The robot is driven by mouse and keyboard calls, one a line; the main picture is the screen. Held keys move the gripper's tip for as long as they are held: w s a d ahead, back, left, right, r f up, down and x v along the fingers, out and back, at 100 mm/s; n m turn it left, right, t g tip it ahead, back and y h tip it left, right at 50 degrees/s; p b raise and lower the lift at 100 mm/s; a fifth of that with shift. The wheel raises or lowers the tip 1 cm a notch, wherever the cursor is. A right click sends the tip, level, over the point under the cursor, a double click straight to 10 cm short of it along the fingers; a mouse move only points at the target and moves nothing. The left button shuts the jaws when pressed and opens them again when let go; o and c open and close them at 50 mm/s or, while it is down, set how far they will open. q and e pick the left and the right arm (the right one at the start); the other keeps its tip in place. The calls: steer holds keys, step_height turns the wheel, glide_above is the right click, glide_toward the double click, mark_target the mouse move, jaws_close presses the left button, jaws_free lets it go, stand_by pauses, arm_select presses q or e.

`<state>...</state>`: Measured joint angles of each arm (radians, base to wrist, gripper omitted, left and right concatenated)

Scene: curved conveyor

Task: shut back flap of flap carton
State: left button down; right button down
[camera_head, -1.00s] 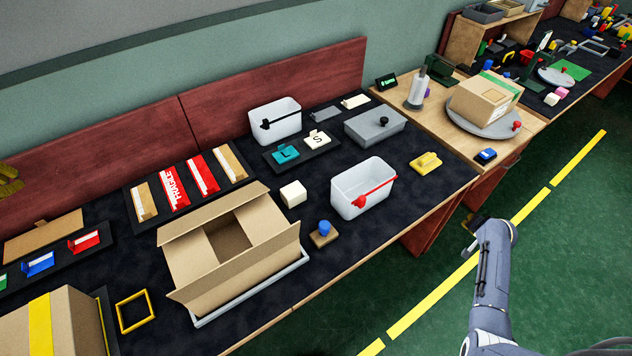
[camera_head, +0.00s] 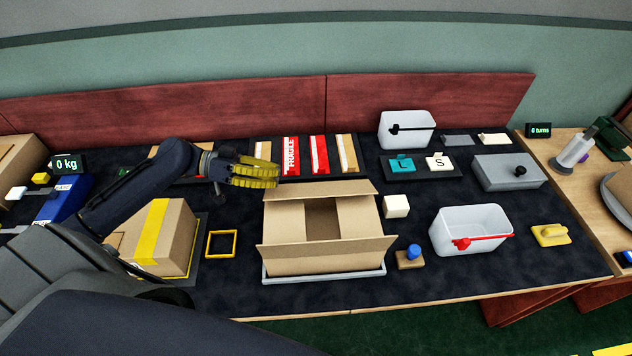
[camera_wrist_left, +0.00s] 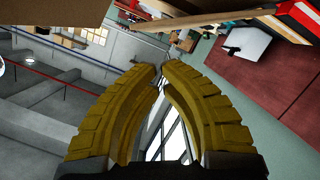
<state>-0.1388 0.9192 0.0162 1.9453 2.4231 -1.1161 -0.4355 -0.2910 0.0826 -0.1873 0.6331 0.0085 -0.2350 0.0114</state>
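The flap carton (camera_head: 325,262) is brown and stands on a light grey tray, open at the top. Its back flap (camera_head: 320,190) stands up along the far edge, leaning back. Its front flap (camera_head: 325,248) hangs outward toward me. Two side panels lie inward, with a dark gap between them. My left gripper (camera_head: 277,175), with yellow ribbed fingers, is just off the carton's back left corner, by the back flap's left end. Its fingertips nearly meet in the left wrist view (camera_wrist_left: 161,68), with nothing between them. I cannot tell whether it touches the flap. My right gripper is out of view.
Label strips (camera_head: 318,154) lie behind the carton. A white cube (camera_head: 396,206) and a blue-knobbed stamp (camera_head: 411,257) are to its right, near a white bin (camera_head: 468,232). A yellow frame (camera_head: 222,245) and a taped carton (camera_head: 160,238) are to its left.

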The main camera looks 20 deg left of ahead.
mark_target(315, 194)
arm_select(q)
steer(key=shift+d+r, duration=0.1)
steer(key=shift+d, duration=0.6)
steer(key=x, duration=0.9)
steer(key=shift+d, duration=0.1)
steer(key=shift+s+d+f, duration=0.25)
steer(key=shift+s+f, duration=0.1)
steer(key=shift+f, duration=0.05)
steer(key=shift+a, duration=0.1)
